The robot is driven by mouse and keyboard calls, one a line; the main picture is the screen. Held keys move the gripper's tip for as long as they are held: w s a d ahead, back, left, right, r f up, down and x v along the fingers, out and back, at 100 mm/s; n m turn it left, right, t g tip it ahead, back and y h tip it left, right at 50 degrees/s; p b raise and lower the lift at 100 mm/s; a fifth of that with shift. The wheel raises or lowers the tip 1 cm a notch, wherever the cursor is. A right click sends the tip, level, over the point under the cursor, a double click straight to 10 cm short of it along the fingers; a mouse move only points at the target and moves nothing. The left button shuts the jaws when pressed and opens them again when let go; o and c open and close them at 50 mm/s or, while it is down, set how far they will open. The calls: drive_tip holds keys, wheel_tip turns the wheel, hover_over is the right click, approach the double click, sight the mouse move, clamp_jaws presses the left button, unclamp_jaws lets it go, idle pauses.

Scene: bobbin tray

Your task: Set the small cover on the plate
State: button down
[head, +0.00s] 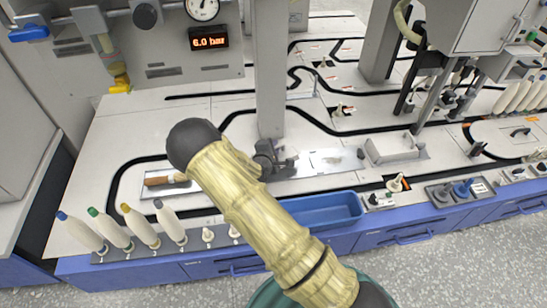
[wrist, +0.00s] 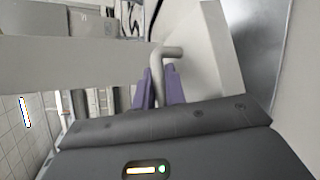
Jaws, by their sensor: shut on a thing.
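My gripper (head: 290,160) is beside the foot of the grey pillar, partly hidden by my arm in the head view. In the wrist view its purple fingers (wrist: 158,92) are shut on a pale bent handle (wrist: 171,52). The handle appears to belong to the small cover; a pale panel (wrist: 212,55) shows behind it, but I cannot tell whether they join. A shiny metal plate (head: 328,160) lies on the white worktop just right of my gripper. I cannot tell whether the held thing touches it.
The grey pillar (head: 270,70) stands close behind my gripper. A white open box (head: 395,149) sits to the right. A blue tray (head: 325,211) lies in front. Several bobbins (head: 138,226) stand at the front left. A brown-handled tool (head: 165,180) lies left of my arm.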

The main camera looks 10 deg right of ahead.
wheel_tip(320, 180, down, 5)
drive_tip(key=shift+r+b, duration=0.1)
drive_tip(key=shift+b, duration=1.1)
drive_tip(key=c, duration=1.5)
unclamp_jaws()
drive_tip(key=shift+o, duration=0.2)
drive_tip(key=shift+s+f, duration=0.1)
drive_tip(key=shift+f, duration=0.1)
drive_tip(key=shift+r, duration=0.1)
